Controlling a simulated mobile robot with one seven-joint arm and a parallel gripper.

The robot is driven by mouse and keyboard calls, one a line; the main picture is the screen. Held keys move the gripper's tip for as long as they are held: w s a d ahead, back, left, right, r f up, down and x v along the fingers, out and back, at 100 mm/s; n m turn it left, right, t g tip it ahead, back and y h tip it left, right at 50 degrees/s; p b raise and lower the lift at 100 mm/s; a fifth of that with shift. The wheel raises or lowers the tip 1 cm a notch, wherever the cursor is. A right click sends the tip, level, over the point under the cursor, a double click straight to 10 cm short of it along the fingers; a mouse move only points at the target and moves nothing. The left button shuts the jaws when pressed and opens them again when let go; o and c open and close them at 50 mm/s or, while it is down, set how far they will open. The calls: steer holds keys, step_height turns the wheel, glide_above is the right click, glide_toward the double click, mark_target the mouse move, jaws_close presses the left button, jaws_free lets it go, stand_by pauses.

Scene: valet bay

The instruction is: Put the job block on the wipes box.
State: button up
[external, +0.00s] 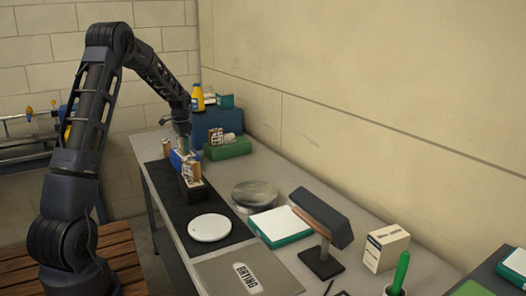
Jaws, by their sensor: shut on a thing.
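My gripper (183,132) is at the far end of the bench, pointing down, small in the view. It is shut on a small teal piece (184,144), just above or at a blue box (177,159); I cannot tell if they touch. Whether this piece is the job block is too small to tell. A brown lettered block (191,169) stands on a dark box (194,189) in front of the blue box. Another brown lettered block (216,136) is at a green box (230,149) to the right. No box is clearly readable as the wipes box.
A black mat (168,196) holds a white disc (209,227). A yellow bottle (198,98) stands behind the gripper.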

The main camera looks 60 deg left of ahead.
steer(key=o, duration=1)
step_height(320, 180, up, 12)
steer(key=shift+r, duration=0.15)
steer(key=s+d+r+t, duration=0.1)
steer(key=d+r, duration=0.3)
steer(key=d, duration=0.8)
steer(key=s+d+r, duration=0.1)
steer(key=d+r, duration=0.4)
steer(key=d, duration=0.6)
steer(key=s+d+r+t, duration=0.1)
steer(key=d+r, duration=0.3)
steer(key=d, duration=0.8)
steer(key=s+d+f+t, duration=0.1)
steer(key=s+d, duration=0.6)
steer(key=s+d+f, duration=0.2)
steer(key=s+d, duration=0.4)
steer(key=d, duration=0.1)
steer(key=s+d+f+t, duration=0.1)
steer(key=s+d, duration=0.6)
steer(key=d, duration=0.1)
steer(key=shift+s+f+t, duration=0.3)
steer(key=shift+f, duration=0.1)
